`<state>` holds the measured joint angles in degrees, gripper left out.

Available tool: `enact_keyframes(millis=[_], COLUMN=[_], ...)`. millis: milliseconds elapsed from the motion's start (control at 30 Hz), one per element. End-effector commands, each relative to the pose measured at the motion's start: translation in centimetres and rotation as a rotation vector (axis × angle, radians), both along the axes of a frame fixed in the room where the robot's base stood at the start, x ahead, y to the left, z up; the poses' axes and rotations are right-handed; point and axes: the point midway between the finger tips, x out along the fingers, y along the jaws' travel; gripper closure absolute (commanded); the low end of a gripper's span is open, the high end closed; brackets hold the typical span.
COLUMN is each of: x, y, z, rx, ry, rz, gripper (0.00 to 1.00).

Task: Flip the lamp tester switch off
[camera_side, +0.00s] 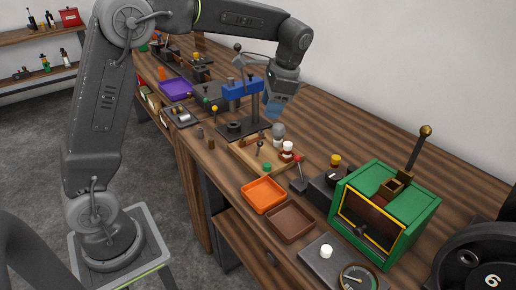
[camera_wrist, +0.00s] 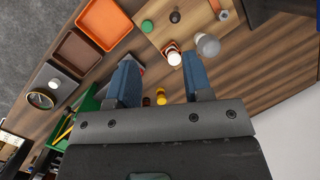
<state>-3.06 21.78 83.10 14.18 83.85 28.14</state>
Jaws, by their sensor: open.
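My gripper (camera_wrist: 161,82) is open and empty, with two blue fingers spread apart. In the side view my gripper (camera_side: 274,103) hangs above the bench by the blue press. A small base with a red-tipped lever (camera_side: 299,174) stands by the wooden board. In the wrist view it is largely hidden behind the left finger. A dark box with a yellow knob (camera_side: 335,161) stands to its right; the yellow knob (camera_wrist: 161,97) shows between the fingers. A grey bulb-shaped piece (camera_side: 278,130) stands at the wooden board, also in the wrist view (camera_wrist: 208,45). I cannot tell which part is the lamp tester switch.
The orange tray (camera_side: 264,195) and brown tray (camera_side: 290,222) lie near the bench's front edge. A green box (camera_side: 412,203) with a raised lever stands right. The blue press (camera_side: 242,90) stands close left of my gripper. A gauge (camera_side: 358,279) is at front.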

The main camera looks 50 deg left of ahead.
Motion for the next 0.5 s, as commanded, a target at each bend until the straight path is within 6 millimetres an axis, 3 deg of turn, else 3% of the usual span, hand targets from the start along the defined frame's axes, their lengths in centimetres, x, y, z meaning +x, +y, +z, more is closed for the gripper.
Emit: enact_keyframes(millis=[33, 200, 500], x=[1.2, 3.2, 3.1], y=[0.4, 1.3, 2.1], z=[-1.2, -3.3, -5.6], rx=[0.007, 0.022, 0.026], ry=[0.041, 0.125, 0.152], rz=[-0.016, -0.053, -0.062], gripper=[0.54, 0.54, 0.54])
